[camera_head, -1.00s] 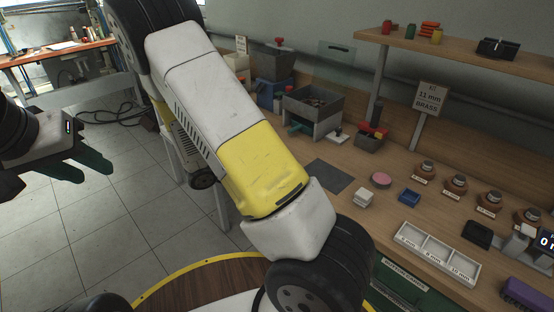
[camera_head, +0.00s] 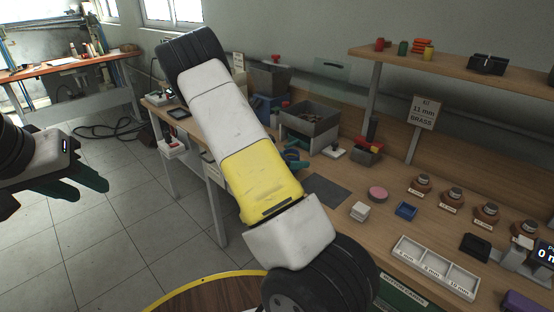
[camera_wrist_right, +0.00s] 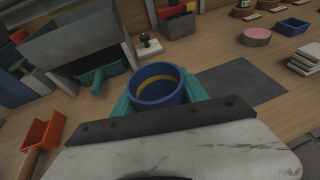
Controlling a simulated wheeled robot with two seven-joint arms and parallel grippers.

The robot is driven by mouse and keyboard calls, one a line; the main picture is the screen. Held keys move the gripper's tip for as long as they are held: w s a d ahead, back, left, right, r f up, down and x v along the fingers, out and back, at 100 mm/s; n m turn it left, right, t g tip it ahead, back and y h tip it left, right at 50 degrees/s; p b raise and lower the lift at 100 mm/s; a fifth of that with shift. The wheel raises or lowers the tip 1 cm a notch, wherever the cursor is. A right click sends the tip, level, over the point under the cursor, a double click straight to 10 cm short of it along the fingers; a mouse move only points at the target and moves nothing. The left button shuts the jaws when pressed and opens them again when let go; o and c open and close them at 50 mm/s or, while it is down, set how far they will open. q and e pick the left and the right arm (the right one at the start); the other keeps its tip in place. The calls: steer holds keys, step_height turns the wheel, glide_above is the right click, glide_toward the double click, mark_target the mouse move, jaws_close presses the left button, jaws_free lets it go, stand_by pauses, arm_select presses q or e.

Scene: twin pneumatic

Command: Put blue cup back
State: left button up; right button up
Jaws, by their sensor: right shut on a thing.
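The blue cup (camera_wrist_right: 145,92) is in the right wrist view, with its open mouth showing and a yellow band inside. My right gripper (camera_wrist_right: 158,100) is shut on it, with teal fingers on either side. The cup is above the wooden bench, just in front of the grey bin; its clearance from the bench is unclear. In the head view my right arm hides most of that gripper. My left gripper (camera_head: 82,184) has teal fingers and hangs over the floor at the left, away from the bench. Its finger gap is unclear.
A grey bin (camera_head: 309,118) stands behind the cup. A dark mat (camera_head: 327,190) lies bare beside it. A pink disc (camera_head: 377,194), a blue tray (camera_head: 405,210) and a white three-part tray (camera_head: 436,266) are farther right. An orange scoop-like thing (camera_wrist_right: 42,133) lies left in the wrist view.

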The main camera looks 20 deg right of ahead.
steer(key=shift+f, duration=1.75)
steer(key=o, duration=1.4)
steer(key=shift+f, duration=0.15)
steer(key=shift+o, duration=0.2)
